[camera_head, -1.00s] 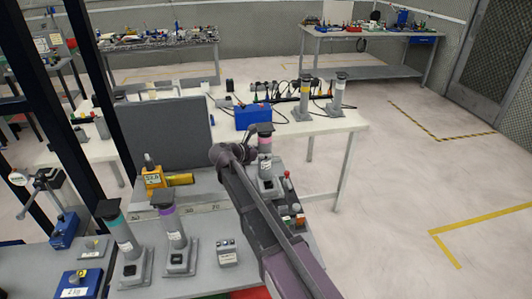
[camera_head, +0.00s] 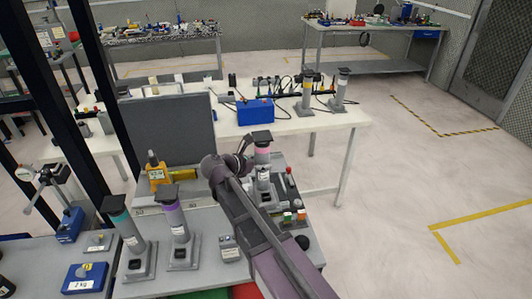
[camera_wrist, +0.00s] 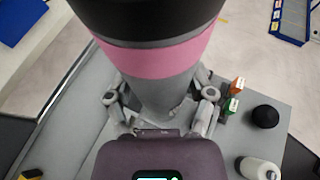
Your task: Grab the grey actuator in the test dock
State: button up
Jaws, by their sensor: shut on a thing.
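The grey actuator (camera_head: 263,156) has a dark flat cap and a pink band. It stands near the right end of the grey bench in the head view. My gripper (camera_head: 240,163) reaches it from the left. In the wrist view my gripper (camera_wrist: 163,112) is shut around the grey body of the actuator (camera_wrist: 150,85), below the pink band (camera_wrist: 155,55), with a finger on each side. The actuator's foot is hidden, and the dock is largely covered by the actuator and my arm, so I cannot tell whether the two touch.
Actuators with teal (camera_head: 119,217) and purple (camera_head: 172,213) bands stand left on the bench. A dark upright panel (camera_head: 168,130) and yellow device (camera_head: 156,172) are behind. Small orange and green blocks (camera_head: 294,215) and a black knob (camera_head: 302,242) are to the right. Open floor lies beyond.

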jog(key=s, duration=0.6)
jog(key=shift+a+r, duration=0.25)
jog(key=shift+r, duration=0.05)
jog(key=shift+s+r+p, duration=0.1)
jog(key=shift+r+p, duration=0.05)
jog(key=shift+p, duration=0.2)
